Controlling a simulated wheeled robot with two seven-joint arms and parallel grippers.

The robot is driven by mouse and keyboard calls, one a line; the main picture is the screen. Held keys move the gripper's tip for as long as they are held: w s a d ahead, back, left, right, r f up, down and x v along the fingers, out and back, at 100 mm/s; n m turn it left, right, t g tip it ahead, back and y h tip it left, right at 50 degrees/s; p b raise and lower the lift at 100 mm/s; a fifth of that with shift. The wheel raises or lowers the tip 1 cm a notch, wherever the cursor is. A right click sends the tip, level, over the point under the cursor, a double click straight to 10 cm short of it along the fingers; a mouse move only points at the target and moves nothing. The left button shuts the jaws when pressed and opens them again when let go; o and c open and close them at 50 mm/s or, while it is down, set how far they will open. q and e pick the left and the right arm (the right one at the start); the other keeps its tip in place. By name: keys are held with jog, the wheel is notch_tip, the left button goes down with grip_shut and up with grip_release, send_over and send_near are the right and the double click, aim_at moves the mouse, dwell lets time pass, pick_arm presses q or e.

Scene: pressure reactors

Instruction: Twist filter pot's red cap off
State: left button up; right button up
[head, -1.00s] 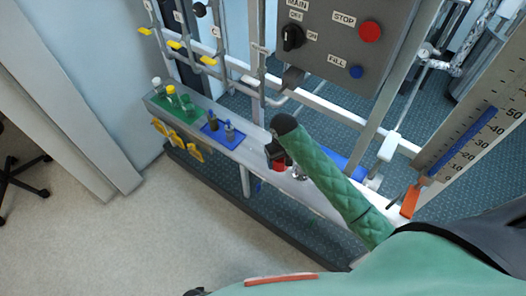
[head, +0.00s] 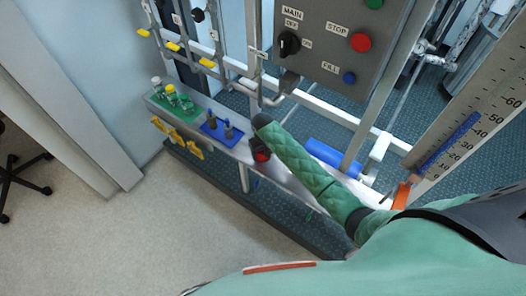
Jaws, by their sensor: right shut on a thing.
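My right arm, in a green padded sleeve, comes in from the right in the head view and reaches over the narrow grey shelf. My right gripper (head: 259,147) is small and dark at the arm's far end, partly hidden by the sleeve. It is shut on the red cap (head: 261,156), which shows just below the sleeve's black end. The filter pot itself cannot be made out; the arm covers the shelf right of the cap. My left gripper is not in view.
A green tray (head: 160,103) with bottles and a blue tray (head: 212,136) with dark items sit left on the shelf. Yellow handles (head: 189,150) hang in front. A control panel (head: 325,45) stands above, with a blue cylinder (head: 330,155) and a scale (head: 480,125) at right.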

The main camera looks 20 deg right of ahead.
jog(key=shift+f, duration=0.45)
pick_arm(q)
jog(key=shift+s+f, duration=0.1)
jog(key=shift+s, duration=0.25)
